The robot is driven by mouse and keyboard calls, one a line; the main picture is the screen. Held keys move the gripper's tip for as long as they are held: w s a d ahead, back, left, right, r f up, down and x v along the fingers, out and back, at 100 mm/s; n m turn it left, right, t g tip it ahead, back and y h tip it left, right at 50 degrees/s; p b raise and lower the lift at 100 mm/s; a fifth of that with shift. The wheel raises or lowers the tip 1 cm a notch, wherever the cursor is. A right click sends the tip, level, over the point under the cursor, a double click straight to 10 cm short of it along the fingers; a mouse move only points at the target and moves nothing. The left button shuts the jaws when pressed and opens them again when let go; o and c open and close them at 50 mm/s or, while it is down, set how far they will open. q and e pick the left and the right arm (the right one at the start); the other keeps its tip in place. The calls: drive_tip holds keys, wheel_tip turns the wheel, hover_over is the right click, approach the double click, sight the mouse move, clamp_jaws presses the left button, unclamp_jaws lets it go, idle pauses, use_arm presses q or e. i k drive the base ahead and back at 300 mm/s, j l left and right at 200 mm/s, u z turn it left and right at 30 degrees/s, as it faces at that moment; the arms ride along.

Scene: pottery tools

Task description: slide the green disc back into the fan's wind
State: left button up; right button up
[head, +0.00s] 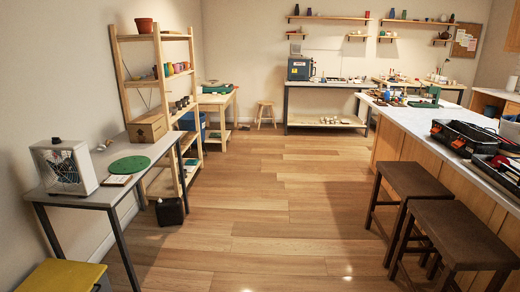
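The green disc (130,164) lies flat on the grey table (92,195) against the left wall. The fan (65,168), a white box with a round grille, stands upright on the same table, to the left of the disc and apart from it. A small flat white item with a dark edge (117,180) lies between them, near the table's front edge. I cannot tell whether the fan is running. Neither of my grippers is in the head view.
A cardboard box (147,128) stands behind the disc. A black container (170,211) is on the floor beside the table, and a yellow-topped piece (62,276) is in front. Dark stools (412,182) stand by the right counter. The middle floor is clear.

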sight(129, 165)
drive_tip(key=i, duration=4.7)
drive_tip(key=i+l+u, duration=0.1)
drive_tip(key=i+u, duration=0.25)
drive_tip(key=i+l+u, duration=0.25)
drive_tip(key=i+u, duration=0.15)
drive_tip(key=i, duration=0.15)
drive_tip(key=i+l+u, duration=1.05)
drive_tip(key=l, duration=0.3)
drive_tip(key=i+l+u, duration=0.25)
drive_tip(key=l+u, duration=0.15)
drive_tip(key=l, duration=0.15)
drive_tip(key=i+l+u, duration=0.1)
drive_tip(key=l+u, duration=0.25)
drive_tip(key=l, duration=0.3)
